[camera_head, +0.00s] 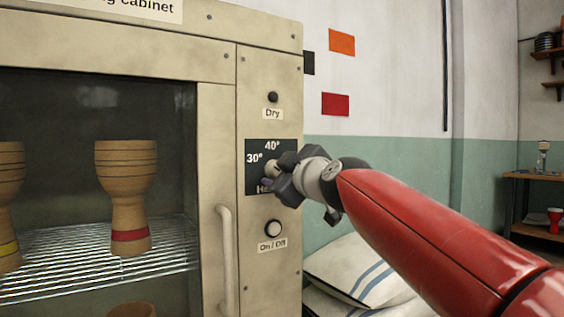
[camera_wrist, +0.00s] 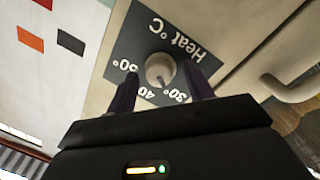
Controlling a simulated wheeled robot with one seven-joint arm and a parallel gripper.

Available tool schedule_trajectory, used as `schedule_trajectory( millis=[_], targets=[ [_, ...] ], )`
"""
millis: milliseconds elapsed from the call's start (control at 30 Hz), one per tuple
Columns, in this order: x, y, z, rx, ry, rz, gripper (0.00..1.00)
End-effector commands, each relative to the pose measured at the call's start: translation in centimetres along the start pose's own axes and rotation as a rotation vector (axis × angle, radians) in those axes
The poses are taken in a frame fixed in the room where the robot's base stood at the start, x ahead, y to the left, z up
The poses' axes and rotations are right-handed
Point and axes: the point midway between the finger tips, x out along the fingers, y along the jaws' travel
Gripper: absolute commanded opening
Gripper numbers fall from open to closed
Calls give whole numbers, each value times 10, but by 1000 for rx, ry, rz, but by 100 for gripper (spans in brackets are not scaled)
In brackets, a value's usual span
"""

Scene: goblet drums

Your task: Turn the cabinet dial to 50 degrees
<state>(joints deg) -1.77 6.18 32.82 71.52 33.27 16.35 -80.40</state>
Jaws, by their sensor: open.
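The cabinet dial (camera_wrist: 159,67) is a small round pale knob on a dark panel (camera_wrist: 140,33) marked Heat °C. In the wrist view the 50° label is left of the dial, with 40° and 30° below it. A small dark mark shows on the knob's lower part, but I cannot tell its exact angle. My gripper (camera_wrist: 160,72) is open, with one dark finger on each side of the dial and visible gaps between. In the head view my gripper (camera_head: 275,177) is in front of the panel, covering the 50° label and most of the dial.
The beige cabinet (camera_head: 268,40) has a Dry button (camera_head: 273,97) above the panel and an On/Off button (camera_head: 273,229) below. A door handle (camera_head: 225,262) stands out at left. Goblet drums (camera_head: 127,190) stand on a wire rack inside. White sacks (camera_head: 358,270) lie right of the cabinet.

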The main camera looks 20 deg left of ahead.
Motion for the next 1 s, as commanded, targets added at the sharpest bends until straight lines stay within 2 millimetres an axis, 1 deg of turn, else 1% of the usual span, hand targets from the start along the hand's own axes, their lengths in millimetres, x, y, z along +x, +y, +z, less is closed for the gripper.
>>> schedule_trajectory(
  millis=[233,267,500,600,833,1000],
  targets=[
    [2,-1,0,-1,0,0,52],
    [2,-1,0,-1,0,0,51],
    [1,-1,0,-1,0,0,19],
    [1,-1,0,-1,0,0,8],
    [1,-1,0,16,-2,-2,8],
    [1,-1,0,76,-6,-8,8]
  ],
)
